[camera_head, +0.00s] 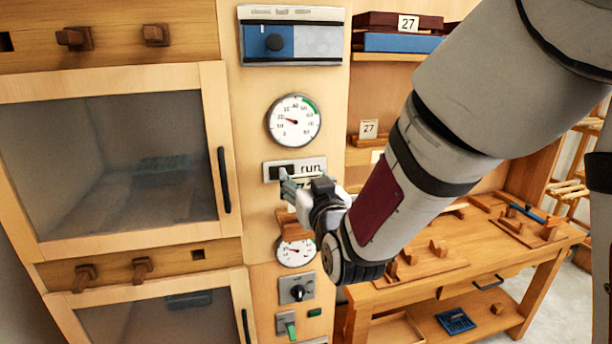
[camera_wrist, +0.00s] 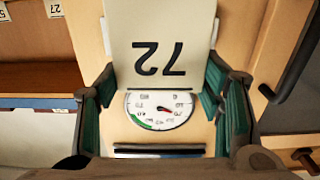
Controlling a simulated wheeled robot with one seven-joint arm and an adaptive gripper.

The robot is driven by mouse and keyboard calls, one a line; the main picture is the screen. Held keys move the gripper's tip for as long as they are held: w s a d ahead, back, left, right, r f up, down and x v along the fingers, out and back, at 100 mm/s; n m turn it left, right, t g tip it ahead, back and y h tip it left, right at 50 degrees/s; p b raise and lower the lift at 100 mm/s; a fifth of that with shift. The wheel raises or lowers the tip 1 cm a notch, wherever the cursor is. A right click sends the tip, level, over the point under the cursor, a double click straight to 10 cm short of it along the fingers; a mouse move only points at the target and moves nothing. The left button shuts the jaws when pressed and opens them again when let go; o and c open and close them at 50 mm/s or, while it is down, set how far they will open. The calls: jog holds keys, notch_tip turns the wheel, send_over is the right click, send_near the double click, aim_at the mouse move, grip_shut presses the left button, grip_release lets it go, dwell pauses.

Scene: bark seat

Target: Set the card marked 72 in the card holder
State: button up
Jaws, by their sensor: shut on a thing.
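The card marked 72 (camera_wrist: 160,35) shows upside down in the wrist view, between the two fingers of my gripper (camera_wrist: 160,82). My gripper is shut on it. In the head view my gripper (camera_head: 292,188) is in front of the wooden panel, just below the run plate (camera_head: 310,167), and the card's number cannot be read there. A small wooden ledge (camera_head: 295,228), which looks like the card holder, sticks out from the panel just below my gripper. My gripper partly hides it, and I cannot tell whether the card touches it.
An upper gauge (camera_head: 294,121) and a lower gauge (camera_head: 294,255) are on the panel. A glass-fronted cabinet door (camera_head: 130,160) with a black handle is at left. A card marked 27 (camera_head: 368,129) stands on a shelf at right. A wooden workbench (camera_head: 420,290) with blocks is at lower right.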

jog(key=shift+f+b, duration=0.95)
jog(key=shift+f, duration=1.05)
jog(key=shift+f, duration=0.1)
jog(key=o, duration=0.9)
notch_tip(320, 180, up, 10)
jog(key=s+d+f+m+g+h, duration=0.1)
jog(key=s+d+g, duration=0.3)
jog(key=s, duration=0.5)
jog(key=s+d+f+m+g+h, duration=0.1)
jog(key=s+d+f+g, duration=0.3)
jog(key=s+d, duration=0.5)
jog(key=s+d+f+m+g+h, duration=0.1)
jog(key=s+d+f+g+h, duration=0.2)
jog(key=s+d, duration=0.4)
jog(key=shift+s+f+g, duration=0.1)
jog(key=shift+s+g, duration=0.3)
jog(key=shift+s, duration=1.65)
